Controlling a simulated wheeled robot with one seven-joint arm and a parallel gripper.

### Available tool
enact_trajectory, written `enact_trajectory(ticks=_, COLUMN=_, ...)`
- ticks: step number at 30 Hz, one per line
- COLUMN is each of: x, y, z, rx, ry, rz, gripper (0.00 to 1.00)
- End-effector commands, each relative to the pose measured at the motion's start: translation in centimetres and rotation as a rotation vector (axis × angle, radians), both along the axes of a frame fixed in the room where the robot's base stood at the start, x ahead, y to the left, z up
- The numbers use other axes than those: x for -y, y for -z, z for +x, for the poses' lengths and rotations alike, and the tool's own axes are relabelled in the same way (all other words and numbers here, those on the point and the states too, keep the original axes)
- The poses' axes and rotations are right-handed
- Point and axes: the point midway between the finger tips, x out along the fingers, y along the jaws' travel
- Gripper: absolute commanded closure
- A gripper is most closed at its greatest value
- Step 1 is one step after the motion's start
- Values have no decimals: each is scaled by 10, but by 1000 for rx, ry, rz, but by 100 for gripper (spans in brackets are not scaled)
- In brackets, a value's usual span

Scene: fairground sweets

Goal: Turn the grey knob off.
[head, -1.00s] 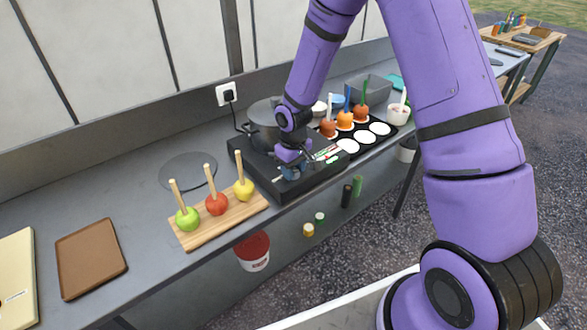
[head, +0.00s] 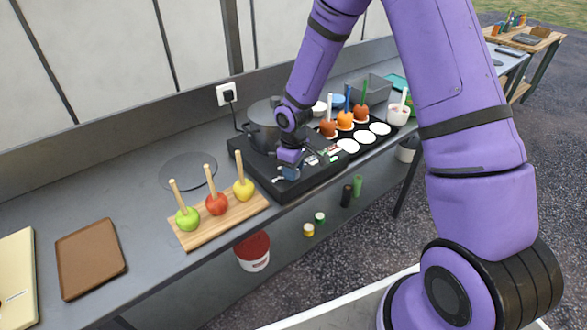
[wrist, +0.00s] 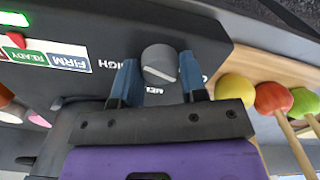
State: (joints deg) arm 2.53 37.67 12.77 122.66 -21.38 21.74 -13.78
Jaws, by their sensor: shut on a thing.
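The grey knob (wrist: 159,58) is round and sits on the dark top of a black hotplate unit (head: 318,186). A pale line marks the knob's face, and the printed word HIGH shows beside it. My gripper (wrist: 159,72) has one blue finger on each side of the knob and is shut on it. In the head view my gripper (head: 289,172) is low over the unit's near left end and hides the knob.
A dark pot (head: 262,125) stands on the unit behind my gripper. A wooden board (head: 203,232) with green, red and yellow apples on sticks lies just left. Coated apples and white discs stand to the right. A brown tray (head: 90,258) lies far left.

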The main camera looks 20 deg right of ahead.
Motion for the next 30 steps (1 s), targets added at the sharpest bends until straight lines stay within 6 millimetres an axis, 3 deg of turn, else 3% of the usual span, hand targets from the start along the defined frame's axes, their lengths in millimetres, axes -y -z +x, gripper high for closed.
enact_trajectory(ticks=3, x=0, y=0, z=0, rx=0, ry=0, rz=0, gripper=84)
enact_trajectory(ticks=4, x=0, y=0, z=0, rx=0, ry=0, rz=0, gripper=56)
enact_trajectory(ticks=7, x=0, y=0, z=0, rx=0, ry=0, rz=0, gripper=35)
enact_trajectory(ticks=19, x=0, y=-9, z=1, rx=3, ry=2, rz=0, gripper=35)
enact_trajectory(ticks=30, x=1, y=-73, z=1, rx=4, ry=3, rz=0, gripper=35)
